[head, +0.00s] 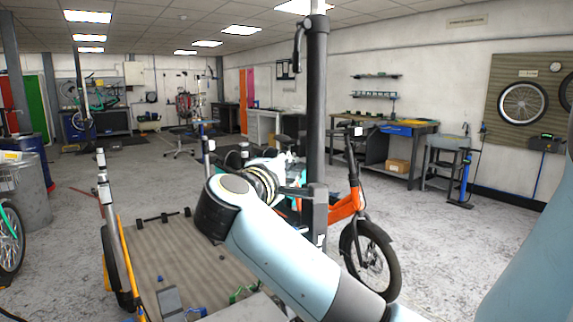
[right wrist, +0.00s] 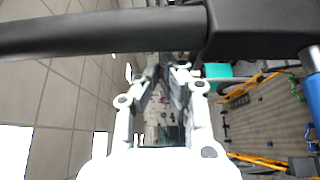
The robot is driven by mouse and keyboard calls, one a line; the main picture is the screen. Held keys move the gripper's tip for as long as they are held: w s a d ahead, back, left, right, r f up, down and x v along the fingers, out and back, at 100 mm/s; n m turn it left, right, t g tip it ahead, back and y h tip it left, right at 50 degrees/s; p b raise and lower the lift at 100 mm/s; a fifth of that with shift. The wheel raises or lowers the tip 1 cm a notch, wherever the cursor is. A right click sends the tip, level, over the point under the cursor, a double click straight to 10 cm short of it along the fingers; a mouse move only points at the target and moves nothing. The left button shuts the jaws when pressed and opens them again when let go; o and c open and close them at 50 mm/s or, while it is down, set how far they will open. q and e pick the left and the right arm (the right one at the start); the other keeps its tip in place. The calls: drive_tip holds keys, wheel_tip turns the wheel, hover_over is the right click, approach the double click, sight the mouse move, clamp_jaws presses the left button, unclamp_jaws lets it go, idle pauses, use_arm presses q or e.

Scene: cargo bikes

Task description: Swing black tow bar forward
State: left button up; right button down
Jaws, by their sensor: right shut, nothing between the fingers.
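A thick black bar (head: 317,115) stands upright in the middle of the head view and looks like the tow bar; a curved black handle (head: 298,45) is at its upper left. In the right wrist view a black bar (right wrist: 100,31) crosses the top and meets a black block (right wrist: 265,30). My right gripper (head: 287,160) is beside the upright bar, partly hidden by my own wrist. In the right wrist view its white fingers (right wrist: 165,72) are shut and empty, below the black bar in the picture. I cannot tell whether they touch it. My left gripper is not in view.
A ribbed cargo bed (head: 180,260) with yellow-orange rails lies at the lower left. An orange bike (head: 345,206) with a black front wheel (head: 370,260) stands right of the bar. A workbench (head: 385,145) lines the back right. Open floor (head: 440,235) is at right.

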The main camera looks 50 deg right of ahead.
sight(310, 167)
drive_tip(key=shift+m+h, duration=0.3)
drive_tip(key=shift+m, duration=0.3)
drive_tip(key=s, duration=0.2)
drive_tip(key=s+a+b, duration=0.1)
drive_tip(key=s, duration=0.1)
drive_tip(key=shift+s+a, duration=0.2)
drive_tip(key=shift+s, duration=0.25)
drive_tip(key=shift+w, duration=0.15)
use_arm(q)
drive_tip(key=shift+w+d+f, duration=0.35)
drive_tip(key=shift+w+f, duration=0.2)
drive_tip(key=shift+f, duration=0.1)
